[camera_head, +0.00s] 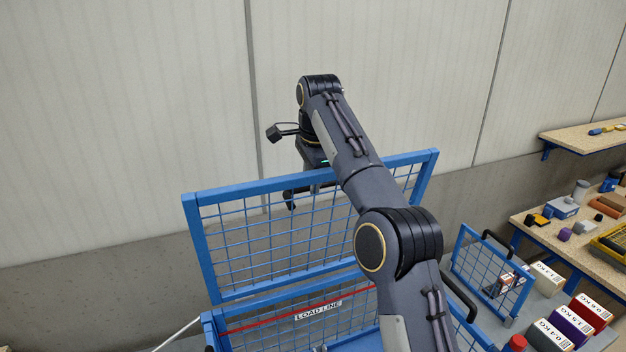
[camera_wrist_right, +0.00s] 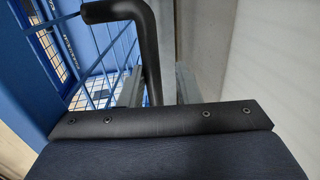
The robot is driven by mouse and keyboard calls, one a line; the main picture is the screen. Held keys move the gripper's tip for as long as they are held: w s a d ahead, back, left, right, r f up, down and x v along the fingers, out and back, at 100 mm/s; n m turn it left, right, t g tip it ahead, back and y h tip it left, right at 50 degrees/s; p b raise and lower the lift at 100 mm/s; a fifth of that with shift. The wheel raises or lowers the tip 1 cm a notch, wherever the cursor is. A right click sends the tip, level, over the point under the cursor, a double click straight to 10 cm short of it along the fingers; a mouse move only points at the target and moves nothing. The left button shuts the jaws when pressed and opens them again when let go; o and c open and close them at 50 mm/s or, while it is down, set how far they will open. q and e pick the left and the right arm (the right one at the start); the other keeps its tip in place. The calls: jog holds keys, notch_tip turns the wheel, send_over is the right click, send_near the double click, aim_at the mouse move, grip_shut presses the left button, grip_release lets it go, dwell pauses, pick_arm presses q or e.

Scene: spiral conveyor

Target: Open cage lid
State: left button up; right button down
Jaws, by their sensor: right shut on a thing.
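The cage lid (camera_head: 310,176) is a blue mesh frame. In the head view it stands raised, nearly upright, above the back of the blue cage (camera_head: 208,330). My right arm reaches over the lid's upper edge, and my right gripper (camera_head: 300,190) is behind the mesh, partly hidden by it. In the right wrist view my right gripper (camera_wrist_right: 158,88) is shut on the lid's black bent handle (camera_wrist_right: 147,45); the lid's blue frame (camera_wrist_right: 35,75) is at left. The fingertips are partly hidden by the dark wrist part in front. My left gripper is not in view.
A plain wall (camera_head: 120,110) stands close behind the lid. At right are a smaller blue mesh panel (camera_head: 490,270), several weight-labelled boxes (camera_head: 575,326) and a workbench (camera_head: 535,225) with loose items. A red load line (camera_head: 270,318) crosses the cage's back mesh.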

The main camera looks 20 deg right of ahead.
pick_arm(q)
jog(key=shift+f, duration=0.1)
pick_arm(e)
jog(key=shift+w+f, duration=0.35)
jog(key=shift+f, duration=0.15)
jog(key=c, duration=1.4)
grip_release()
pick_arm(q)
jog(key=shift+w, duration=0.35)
pick_arm(e)
jog(key=shift+o, duration=0.2)
jog(key=shift+w+r, duration=0.1)
jog(key=shift+w, duration=0.25)
jog(key=shift+s+r, duration=0.1)
jog(key=shift+s, duration=0.1)
